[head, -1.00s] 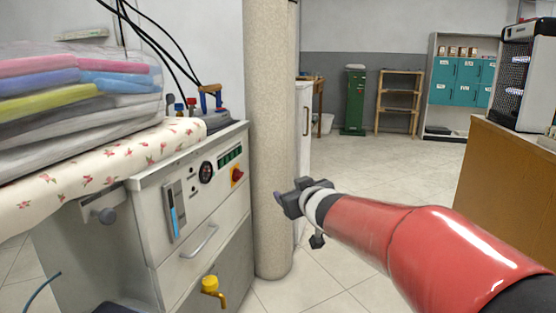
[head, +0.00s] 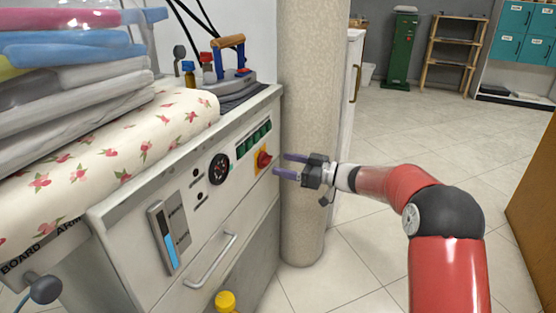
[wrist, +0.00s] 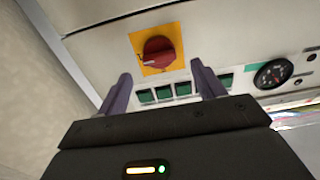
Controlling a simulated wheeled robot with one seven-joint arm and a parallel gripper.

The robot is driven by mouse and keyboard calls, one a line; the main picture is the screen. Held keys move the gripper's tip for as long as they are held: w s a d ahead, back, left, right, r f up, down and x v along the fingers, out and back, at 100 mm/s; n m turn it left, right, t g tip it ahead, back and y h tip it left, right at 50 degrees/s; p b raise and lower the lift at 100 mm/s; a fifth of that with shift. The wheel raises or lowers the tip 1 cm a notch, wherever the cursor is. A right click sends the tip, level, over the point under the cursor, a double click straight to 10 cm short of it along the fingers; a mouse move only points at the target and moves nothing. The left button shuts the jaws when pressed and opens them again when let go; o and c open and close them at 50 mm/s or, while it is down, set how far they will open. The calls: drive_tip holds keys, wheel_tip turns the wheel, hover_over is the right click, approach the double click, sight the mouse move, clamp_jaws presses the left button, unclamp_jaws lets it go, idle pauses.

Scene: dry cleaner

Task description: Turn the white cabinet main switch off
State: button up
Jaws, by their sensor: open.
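The white cabinet (head: 140,225) stands at the left in the head view. Its main switch (head: 263,160) is a red rotary knob on a yellow plate, at the right end of the front panel. In the wrist view the red knob (wrist: 158,52) lies ahead of and between the two fingers, slightly above their tips, with a pale mark at its left side. My gripper (head: 284,165) is open and empty, its purple fingers pointing at the panel just right of the knob. It also shows in the wrist view (wrist: 160,85). Contact with the knob is not visible.
A row of green buttons (head: 253,139) and a round gauge (head: 219,169) sit left of the knob. An iron (head: 230,62) stands on the cabinet top. A round column (head: 312,120) rises close behind my gripper. Open tiled floor (head: 400,130) lies to the right.

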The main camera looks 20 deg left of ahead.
sight(270, 161)
drive_tip(key=a, duration=0.4)
drive_tip(key=shift+w, duration=0.2)
drive_tip(key=c, duration=1)
